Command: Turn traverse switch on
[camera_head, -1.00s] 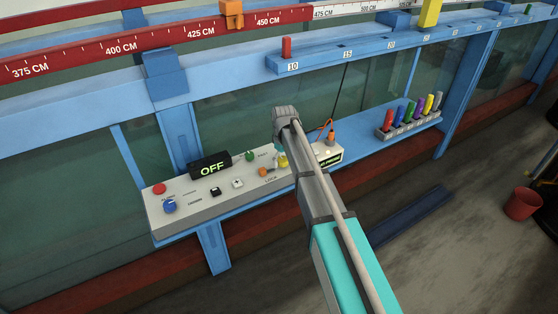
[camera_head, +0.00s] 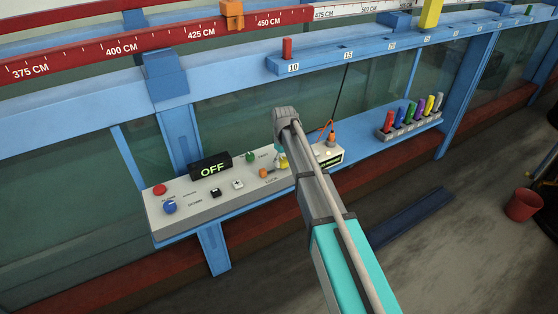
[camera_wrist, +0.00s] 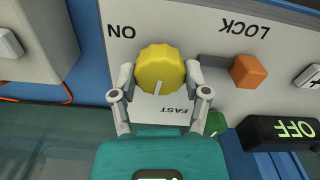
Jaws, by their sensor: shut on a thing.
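A round yellow knob (camera_wrist: 160,66) stands on the pale control panel (camera_wrist: 125,60). My gripper (camera_wrist: 160,75) is shut on it, with one finger on each side. The knob's white mark points toward my gripper's palm in the wrist view, between the labels ON at upper left and FAST below. In the head view the knob (camera_head: 284,162) shows beside my arm, which partly hides it. The black display (camera_head: 210,166) on the panel reads OFF; it also shows in the wrist view (camera_wrist: 283,131).
An orange knob (camera_wrist: 250,71) near the LOCK label and a green knob (camera_wrist: 215,123) are close to my right finger. A red button (camera_head: 159,189) and a blue knob (camera_head: 170,207) sit at the panel's left end. A second box (camera_head: 329,153) stands to the right.

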